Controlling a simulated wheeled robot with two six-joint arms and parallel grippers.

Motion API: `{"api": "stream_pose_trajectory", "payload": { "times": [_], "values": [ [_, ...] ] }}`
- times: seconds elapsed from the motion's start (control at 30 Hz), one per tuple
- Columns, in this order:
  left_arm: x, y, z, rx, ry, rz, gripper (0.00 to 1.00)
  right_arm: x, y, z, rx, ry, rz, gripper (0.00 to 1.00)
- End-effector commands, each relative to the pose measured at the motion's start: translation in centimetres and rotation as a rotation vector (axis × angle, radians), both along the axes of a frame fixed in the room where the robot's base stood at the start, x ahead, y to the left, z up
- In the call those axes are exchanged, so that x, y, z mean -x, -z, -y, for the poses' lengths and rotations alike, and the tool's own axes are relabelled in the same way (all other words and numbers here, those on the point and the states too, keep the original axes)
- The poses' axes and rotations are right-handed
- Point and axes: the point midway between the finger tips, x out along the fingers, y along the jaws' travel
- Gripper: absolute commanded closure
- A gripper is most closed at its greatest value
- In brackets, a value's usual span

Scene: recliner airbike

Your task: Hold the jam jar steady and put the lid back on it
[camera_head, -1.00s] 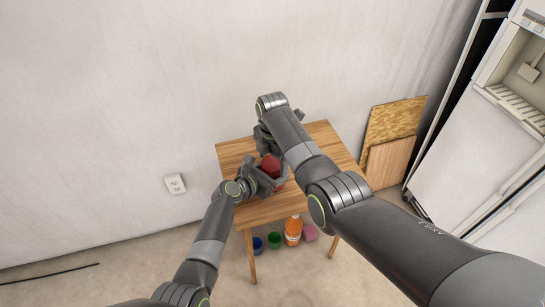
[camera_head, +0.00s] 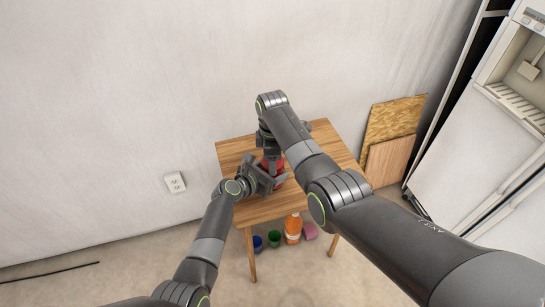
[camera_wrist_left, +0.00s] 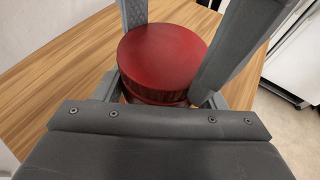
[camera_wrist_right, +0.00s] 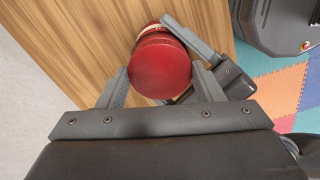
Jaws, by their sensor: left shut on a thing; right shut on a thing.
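The red jam jar (camera_wrist_right: 152,32) stands on the wooden table; my left gripper (camera_head: 268,173) is shut on it from the side. In the left wrist view the jar's dark red side (camera_wrist_left: 155,97) shows low between the fingers. The round red lid (camera_wrist_left: 163,50) is over the jar's top. My right gripper (camera_head: 271,155) points down from above and is shut on the lid. I cannot tell whether the lid touches the rim.
The small wooden table (camera_head: 235,150) has bare room around the jar. Under it on the floor are an orange bottle (camera_head: 293,229), a blue cup (camera_head: 257,243), a green cup (camera_head: 274,239) and a pink thing (camera_head: 310,232). Boards (camera_head: 392,125) lean on the wall at right.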

Motion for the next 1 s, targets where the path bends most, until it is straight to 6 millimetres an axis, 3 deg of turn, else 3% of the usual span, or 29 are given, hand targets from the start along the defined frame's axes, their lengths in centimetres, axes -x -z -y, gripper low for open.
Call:
{"api": "stream_pose_trajectory", "payload": {
  "times": [0.17, 0.47, 0.5, 0.67, 0.87, 1.0],
  "values": [
    [0.0, 0.0, 0.0, 0.000, 0.000, 0.000, 0.99, 0.0, 0.0, 0.0, 0.000, 0.128, 0.001, 0.67],
    [0.0, 0.0, 0.0, 0.000, 0.000, 0.000, 0.99, 0.0, 0.0, 0.0, 0.000, 0.144, 0.001, 0.67],
    [0.0, 0.0, 0.0, 0.000, 0.000, 0.000, 0.99, 0.0, 0.0, 0.0, 0.000, 0.143, 0.001, 0.38],
    [0.0, 0.0, 0.0, 0.000, 0.000, 0.000, 0.99, 0.0, 0.0, 0.0, 0.000, 0.142, -0.001, 0.18],
    [0.0, 0.0, 0.0, 0.000, -0.001, 0.000, 0.99, 0.2, 0.0, -0.1, -0.001, 0.140, -0.007, 0.18],
    [0.0, 0.0, 0.0, 0.000, -0.001, -0.001, 0.99, 0.2, -1.0, -0.3, -0.004, 0.138, -0.006, 0.18]
  ]
}}
